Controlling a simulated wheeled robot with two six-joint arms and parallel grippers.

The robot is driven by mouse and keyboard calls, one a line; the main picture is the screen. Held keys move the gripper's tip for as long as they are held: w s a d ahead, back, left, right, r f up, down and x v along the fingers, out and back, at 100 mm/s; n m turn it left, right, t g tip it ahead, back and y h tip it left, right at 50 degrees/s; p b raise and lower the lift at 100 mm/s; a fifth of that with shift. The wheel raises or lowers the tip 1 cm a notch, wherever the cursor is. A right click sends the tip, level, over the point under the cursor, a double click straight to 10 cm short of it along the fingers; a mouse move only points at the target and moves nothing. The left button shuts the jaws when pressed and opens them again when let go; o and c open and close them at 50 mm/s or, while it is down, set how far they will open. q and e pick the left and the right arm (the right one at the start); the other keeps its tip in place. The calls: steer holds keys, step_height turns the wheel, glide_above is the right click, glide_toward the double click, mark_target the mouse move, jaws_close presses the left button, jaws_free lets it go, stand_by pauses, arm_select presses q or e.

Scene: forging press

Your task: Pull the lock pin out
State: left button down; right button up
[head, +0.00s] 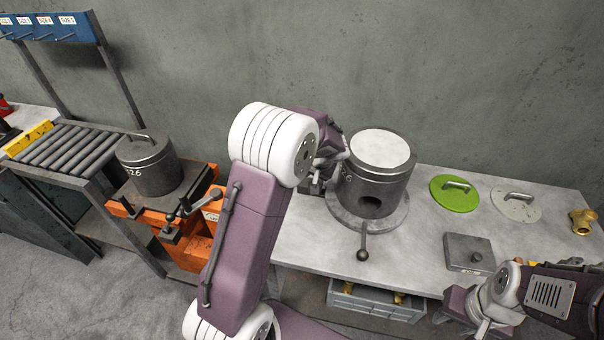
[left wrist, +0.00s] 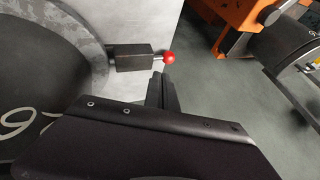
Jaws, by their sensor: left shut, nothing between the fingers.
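The lock pin shows in the left wrist view as a short metal rod with a red ball knob (left wrist: 169,57). It sticks out of a dark block (left wrist: 130,57) beside a round grey part. My left gripper (left wrist: 160,82) is shut and empty, its fingertips just below the red knob and apart from it in that picture. In the head view, my left arm hides the pin, and the left gripper is mostly hidden beside the grey cylinder (head: 376,190) on the bench. My right gripper (head: 470,308) is at the lower right by the bench front; its jaw opening is unclear.
The cylinder stands on a round base with a ball-ended lever (head: 363,250). Right on the bench (head: 420,240) are a green lid (head: 455,203), a grey lid (head: 516,213), a square block (head: 469,251) and a brass fitting (head: 582,221). An orange cart (head: 197,245) carries another cylinder (head: 150,172).

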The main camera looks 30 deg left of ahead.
arm_select(q)
steer(key=x, duration=1)
steer(key=shift+a, duration=0.1)
